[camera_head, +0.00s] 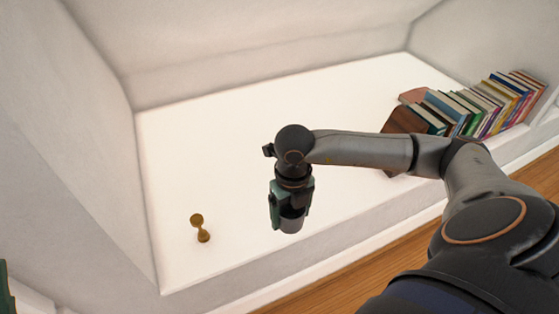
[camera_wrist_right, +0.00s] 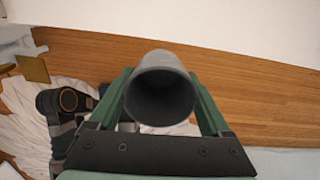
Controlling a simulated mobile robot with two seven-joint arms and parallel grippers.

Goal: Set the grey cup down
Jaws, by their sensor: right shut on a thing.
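The grey cup (camera_head: 291,223) is held in my right gripper (camera_head: 291,207) over the white ledge (camera_head: 240,130), near its front edge. In the head view I cannot tell whether the cup's base touches the ledge. In the right wrist view the cup (camera_wrist_right: 161,88) sits between the two green fingers of my right gripper (camera_wrist_right: 165,95), with its dark open mouth facing the camera. The gripper is shut on it. My left gripper is not in view.
A small brass hourglass-shaped object (camera_head: 200,228) stands on the ledge to the left. A row of leaning books (camera_head: 470,108) fills the right end, beside a brown block (camera_head: 403,122). The middle and back of the ledge are clear. Wooden floor (camera_head: 400,240) lies below the front edge.

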